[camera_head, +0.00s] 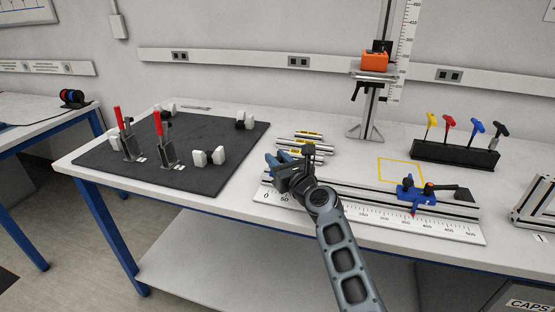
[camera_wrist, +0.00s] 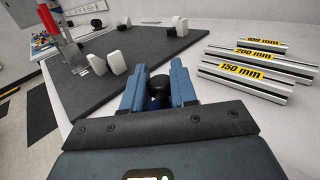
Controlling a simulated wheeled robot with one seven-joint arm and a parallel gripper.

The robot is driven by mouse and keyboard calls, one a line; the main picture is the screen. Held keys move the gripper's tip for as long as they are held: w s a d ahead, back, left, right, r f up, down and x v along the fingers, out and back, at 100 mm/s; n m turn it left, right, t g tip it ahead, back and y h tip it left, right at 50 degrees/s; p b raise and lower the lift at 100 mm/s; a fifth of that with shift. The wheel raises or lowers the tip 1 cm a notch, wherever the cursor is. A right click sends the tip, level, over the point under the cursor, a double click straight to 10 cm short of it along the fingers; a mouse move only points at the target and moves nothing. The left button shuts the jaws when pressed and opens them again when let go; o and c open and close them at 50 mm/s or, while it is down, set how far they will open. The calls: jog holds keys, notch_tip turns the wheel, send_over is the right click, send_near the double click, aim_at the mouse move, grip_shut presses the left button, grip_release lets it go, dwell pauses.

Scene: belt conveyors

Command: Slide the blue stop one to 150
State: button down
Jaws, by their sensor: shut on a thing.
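A blue stop (camera_head: 408,194) with black handles and a red pointer sits on the aluminium rail (camera_head: 450,208), right of its middle, above the white scale (camera_head: 445,229). My gripper (camera_head: 283,166) is over the rail's left end, near the 0 and 50 marks, well left of that stop. In the wrist view its two blue fingers close around a round black knob (camera_wrist: 159,83), with a little blue below it. The gripper hides what the knob belongs to, so I cannot tell whether it is part of another stop. The blue stop on the right is out of the wrist view.
Labelled bars (camera_wrist: 245,73) lie behind the rail, marked 100, 200 and 150 mm. A dark mat (camera_head: 205,185) with red-handled clamps (camera_head: 160,130) is at left. A yellow outlined square (camera_head: 400,170) and a black key rack (camera_head: 455,153) are behind the rail's right half.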

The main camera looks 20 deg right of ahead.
jog(key=shift+r, duration=0.2)
jog(key=s+d, duration=0.2)
jog(key=d, duration=0.1)
jog(key=s+d+p, duration=0.1)
jog(key=s+d, duration=0.1)
jog(key=d, duration=0.1)
jog(key=s+d+p, duration=0.1)
jog(key=s+d, duration=0.1)
jog(key=d, duration=0.1)
jog(key=shift+s+r, duration=0.1)
jog(key=shift+s, duration=0.1)
jog(key=c, duration=1)
grip_release()
jog(key=shift+s, duration=0.1)
jog(key=shift+s, duration=0.25)
jog(key=s, duration=0.4)
jog(key=s+d, duration=0.1)
jog(key=s, duration=0.2)
